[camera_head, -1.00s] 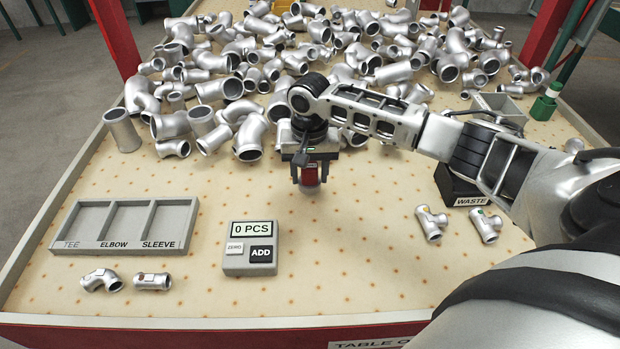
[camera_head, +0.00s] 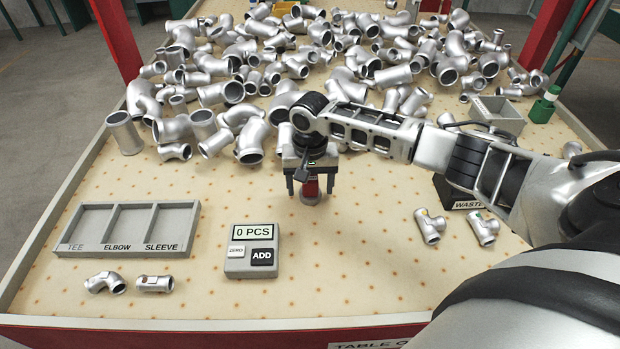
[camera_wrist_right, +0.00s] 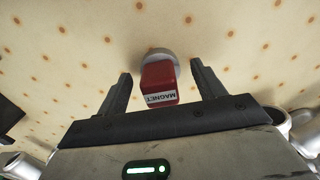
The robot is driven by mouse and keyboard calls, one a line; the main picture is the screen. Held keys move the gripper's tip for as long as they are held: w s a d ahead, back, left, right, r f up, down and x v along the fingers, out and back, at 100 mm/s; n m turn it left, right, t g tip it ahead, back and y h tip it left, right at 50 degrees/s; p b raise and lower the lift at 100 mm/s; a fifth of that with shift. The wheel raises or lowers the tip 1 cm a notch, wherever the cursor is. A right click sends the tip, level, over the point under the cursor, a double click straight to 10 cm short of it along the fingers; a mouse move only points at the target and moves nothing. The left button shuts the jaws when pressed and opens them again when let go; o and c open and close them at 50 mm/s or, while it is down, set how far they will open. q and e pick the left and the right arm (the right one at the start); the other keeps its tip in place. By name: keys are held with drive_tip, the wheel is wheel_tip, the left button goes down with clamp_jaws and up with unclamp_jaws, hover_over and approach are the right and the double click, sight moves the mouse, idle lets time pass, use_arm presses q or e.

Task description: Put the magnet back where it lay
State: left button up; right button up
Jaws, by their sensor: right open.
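The magnet (camera_head: 311,188) is a red block labelled MAGNET on a round grey base. It stands on the dotted table top, in front of the pile of castings. My right gripper (camera_head: 306,187) is open above and around it. In the right wrist view the magnet (camera_wrist_right: 159,82) sits between the two spread fingers of the gripper (camera_wrist_right: 160,82), with a gap on each side. My left gripper is not in view.
A three-part tray (camera_head: 127,251) marked TEE, ELBOW, SLEEVE and a counter (camera_head: 252,249) reading 0 PCS lie in front. Two fittings (camera_head: 105,283) lie before the tray. Two tees (camera_head: 430,226) lie at right near the WASTE bin (camera_head: 462,195). Many castings (camera_head: 250,140) fill the back.

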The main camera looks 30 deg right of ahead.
drive_tip(key=shift+f+b, duration=0.2)
drive_tip(key=shift+b, duration=0.6)
wheel_tip(320, 180, up, 16)
drive_tip(key=shift+a+r, duration=0.25)
drive_tip(key=shift+a, duration=0.2)
